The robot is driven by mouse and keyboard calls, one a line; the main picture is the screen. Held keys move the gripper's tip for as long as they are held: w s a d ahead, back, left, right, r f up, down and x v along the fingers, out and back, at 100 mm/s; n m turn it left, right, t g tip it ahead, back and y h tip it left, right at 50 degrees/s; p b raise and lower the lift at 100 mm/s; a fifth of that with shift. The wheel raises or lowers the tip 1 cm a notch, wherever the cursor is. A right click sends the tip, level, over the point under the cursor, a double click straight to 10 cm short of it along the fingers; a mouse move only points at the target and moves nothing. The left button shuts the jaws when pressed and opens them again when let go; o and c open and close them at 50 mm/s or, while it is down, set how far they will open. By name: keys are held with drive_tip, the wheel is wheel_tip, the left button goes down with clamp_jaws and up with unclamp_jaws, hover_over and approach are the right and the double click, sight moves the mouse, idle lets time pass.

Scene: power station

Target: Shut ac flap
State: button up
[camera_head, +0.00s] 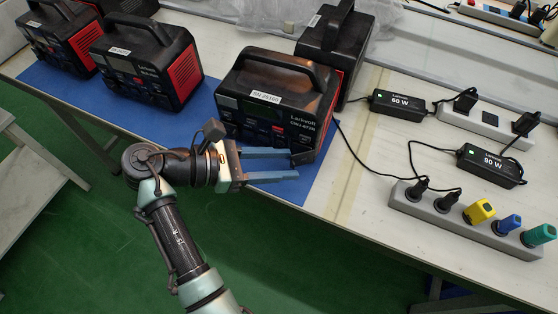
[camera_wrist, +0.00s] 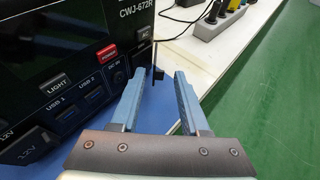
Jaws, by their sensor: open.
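The power station (camera_head: 275,95) stands on the blue mat with its front panel facing my gripper (camera_head: 293,165). The AC flap (camera_head: 303,158) is a small black piece sticking out from the lower right of the panel, so it stands open. In the wrist view the flap (camera_wrist: 154,68) appears nearly edge-on, below the AC button (camera_wrist: 145,34). My gripper (camera_wrist: 161,73) is open with two blue fingers and nothing held. In that view the flap shows between the fingertips; whether a finger touches it I cannot tell.
More power stations (camera_head: 148,58) stand on the blue mat (camera_head: 120,113) to the left, and another (camera_head: 335,45) is behind. Power adapters (camera_head: 398,104) and a power strip (camera_head: 440,207) with plugs lie right. A cable runs past the station's right side. Green floor is clear in front.

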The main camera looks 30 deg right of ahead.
clamp_jaws()
drive_tip(key=shift+w+r+p, duration=0.2)
drive_tip(key=shift+w+p, duration=0.05)
drive_tip(key=shift+p, duration=0.4)
drive_tip(key=shift+w+m+g+p, duration=0.2)
drive_tip(key=shift+m+g+p, duration=0.3)
drive_tip(key=shift+g+p, duration=0.25)
drive_tip(key=shift+w+d+f+m+g+y, duration=0.2)
drive_tip(key=shift+w+m+g+y, duration=0.2)
drive_tip(key=shift+m+g, duration=0.25)
drive_tip(key=shift+w+d+m+g+y, duration=0.2)
drive_tip(key=shift+w+m+g+y, duration=0.3)
drive_tip(key=shift+m+g, duration=0.55)
